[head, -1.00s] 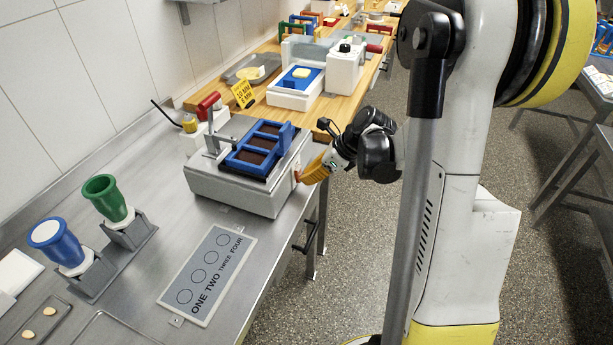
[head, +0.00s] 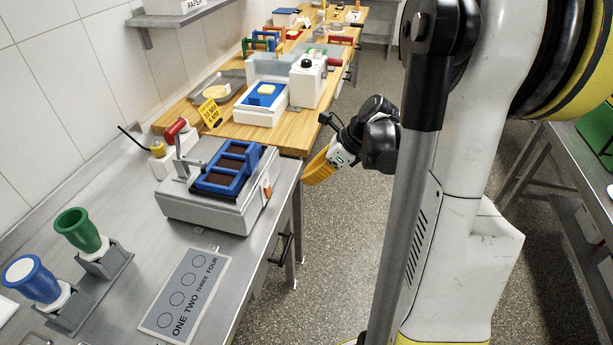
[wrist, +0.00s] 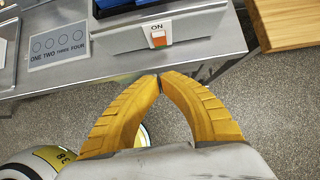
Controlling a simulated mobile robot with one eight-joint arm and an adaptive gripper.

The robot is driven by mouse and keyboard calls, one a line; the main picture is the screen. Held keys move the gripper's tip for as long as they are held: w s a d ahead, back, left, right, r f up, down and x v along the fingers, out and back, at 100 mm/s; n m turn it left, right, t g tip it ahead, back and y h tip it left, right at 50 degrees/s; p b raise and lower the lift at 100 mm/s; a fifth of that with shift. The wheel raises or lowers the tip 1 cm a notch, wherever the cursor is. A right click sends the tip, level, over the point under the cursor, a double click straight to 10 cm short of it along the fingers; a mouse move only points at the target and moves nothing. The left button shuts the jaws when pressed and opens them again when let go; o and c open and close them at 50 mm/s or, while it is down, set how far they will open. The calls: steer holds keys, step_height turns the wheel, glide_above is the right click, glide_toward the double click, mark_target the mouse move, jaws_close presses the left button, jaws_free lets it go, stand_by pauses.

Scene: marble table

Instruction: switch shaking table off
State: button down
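The shaking table (head: 212,208) is a light grey box on the steel bench, with a blue frame holding dark blocks (head: 229,164) on top. In the wrist view its front face (wrist: 205,36) carries a switch (wrist: 158,38) with an orange-red lower part, a pale upper part and the label ON above. In the head view the switch is a small orange spot (head: 267,192). My gripper (head: 308,179) is off to the right of the box, over the floor, apart from the switch. In the wrist view its yellow fingers meet at the tips (wrist: 160,79), with nothing between them.
A sign with four circles (head: 187,293) lies on the bench before the box. A green cup (head: 82,231) and a blue cup (head: 33,280) stand in grey holders at left. A wooden table (head: 276,139) adjoins behind. Open floor lies right of the bench.

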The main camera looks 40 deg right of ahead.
mark_target(268, 190)
steer(key=b+x, duration=0.1)
steer(key=x, duration=0.5)
steer(key=b+x, duration=0.2)
steer(key=x, duration=0.4)
steer(key=shift+w+a, duration=0.3)
steer(key=shift+w, duration=0.05)
steer(key=shift+w+a, duration=0.25)
steer(key=shift+w, duration=0.15)
steer(key=shift+w+a+f+b, duration=0.35)
steer(key=shift+f+b, duration=0.15)
steer(key=shift+b, duration=0.25)
steer(key=shift+r, duration=0.25)
steer(key=shift+r+p, duration=0.1)
steer(key=shift+p, duration=0.2)
